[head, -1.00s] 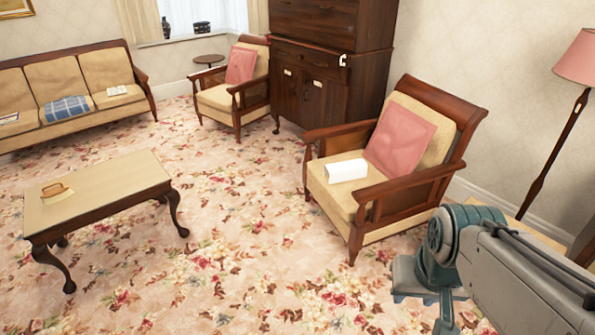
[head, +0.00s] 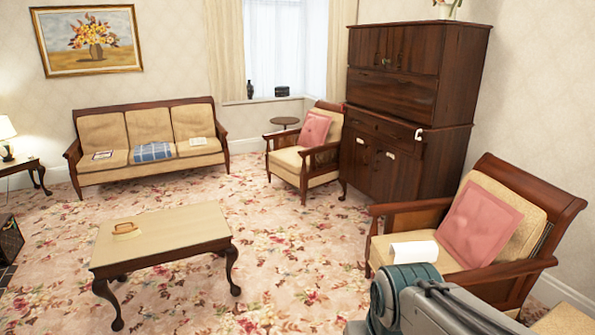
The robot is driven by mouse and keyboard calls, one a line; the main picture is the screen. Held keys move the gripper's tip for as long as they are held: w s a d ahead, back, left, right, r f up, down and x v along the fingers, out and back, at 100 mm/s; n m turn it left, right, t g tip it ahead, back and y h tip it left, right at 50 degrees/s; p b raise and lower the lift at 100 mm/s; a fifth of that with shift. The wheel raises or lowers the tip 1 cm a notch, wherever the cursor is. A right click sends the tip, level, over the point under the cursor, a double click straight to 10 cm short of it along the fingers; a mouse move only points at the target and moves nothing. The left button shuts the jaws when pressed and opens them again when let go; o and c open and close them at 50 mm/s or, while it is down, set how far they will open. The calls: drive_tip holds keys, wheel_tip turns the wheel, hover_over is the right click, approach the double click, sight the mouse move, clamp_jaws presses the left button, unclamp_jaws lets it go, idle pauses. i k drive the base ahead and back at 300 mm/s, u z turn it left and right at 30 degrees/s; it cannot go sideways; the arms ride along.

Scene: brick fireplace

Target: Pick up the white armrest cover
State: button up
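A white, box-like or folded piece (head: 414,251) lies on the seat of the near armchair (head: 400,215) at the right, in front of a pink cushion (head: 481,223). It looks like the white armrest cover, though its exact form is hard to tell. It rests on the seat, not over an armrest. Part of my arm shows at the bottom right, just below the piece in the picture. The end of the arm with my gripper does not show.
A low wooden table (head: 190,230) with a small tan object (head: 125,229) stands at left centre. A sofa (head: 147,128), a second armchair (head: 301,158) and a tall dark cabinet (head: 415,100) line the back. Flowered carpet (head: 290,260) lies open between the table and near armchair.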

sight(404, 252)
drive_tip(key=u, duration=0.3)
drive_tip(key=i, duration=1.65)
drive_tip(key=z, duration=0.25)
drive_tip(key=i, duration=1.25)
drive_tip(key=z, duration=1.65)
drive_tip(key=i, duration=0.8)
drive_tip(key=z, duration=0.7)
